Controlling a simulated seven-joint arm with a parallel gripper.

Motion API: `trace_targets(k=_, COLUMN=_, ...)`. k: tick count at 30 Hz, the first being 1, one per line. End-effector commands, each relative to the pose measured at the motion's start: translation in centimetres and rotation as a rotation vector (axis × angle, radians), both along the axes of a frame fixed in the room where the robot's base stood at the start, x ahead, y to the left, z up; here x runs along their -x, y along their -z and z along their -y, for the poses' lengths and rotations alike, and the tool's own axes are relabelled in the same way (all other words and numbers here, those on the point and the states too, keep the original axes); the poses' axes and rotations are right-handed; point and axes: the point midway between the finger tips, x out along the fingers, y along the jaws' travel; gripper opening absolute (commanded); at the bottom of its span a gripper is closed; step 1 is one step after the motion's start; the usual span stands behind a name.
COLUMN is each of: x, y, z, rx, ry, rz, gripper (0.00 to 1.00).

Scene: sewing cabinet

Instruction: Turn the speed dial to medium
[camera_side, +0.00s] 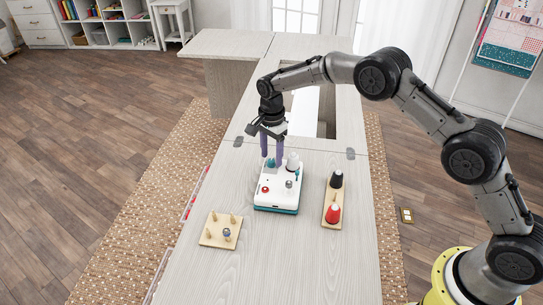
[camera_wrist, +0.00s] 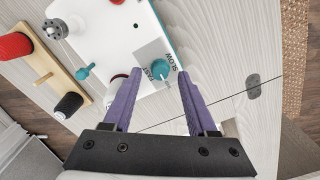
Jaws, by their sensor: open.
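The white machine unit (camera_side: 275,199) with a teal base stands on the cabinet top. Its teal speed dial (camera_wrist: 158,68) lies between the printed words SLOW and FAST in the wrist view; which way it points is too small to tell. The dial also shows at the unit's far left corner in the side view (camera_side: 271,163). My gripper (camera_side: 272,159) points down over that corner. Its two purple fingers (camera_wrist: 160,73) are open, one on each side of the dial in the wrist view, with gaps visible. Contact and exact height cannot be told.
A white spool (camera_side: 292,160), a red button (camera_side: 265,189) and a metal knob (camera_side: 289,184) are on the unit. A wooden stand (camera_side: 325,221) with black and red cones is at its right. A peg board (camera_side: 212,239) lies front left. An opening (camera_side: 327,110) lies behind.

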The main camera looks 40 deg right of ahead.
Motion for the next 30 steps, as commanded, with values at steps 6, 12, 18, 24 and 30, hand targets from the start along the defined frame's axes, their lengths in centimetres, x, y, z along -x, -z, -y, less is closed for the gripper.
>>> trace_targets(k=6, x=-0.2, y=-4.5, z=0.0, rx=-0.002, ry=0.0, rz=0.008, gripper=0.58)
trace_targets(k=12, x=-0.1, y=-8.8, z=0.0, rx=-0.001, ry=0.0, rz=0.007, gripper=0.58)
trace_targets(k=18, x=-0.1, y=-11.7, z=0.0, rx=-0.001, ry=0.0, rz=0.006, gripper=0.58)
trace_targets(k=24, x=-0.1, y=-12.8, z=0.0, rx=-0.001, ry=0.0, rz=0.004, gripper=0.58)
trace_targets(k=30, x=0.0, y=-12.8, z=0.0, rx=-0.001, ry=0.0, rz=0.004, gripper=0.58)
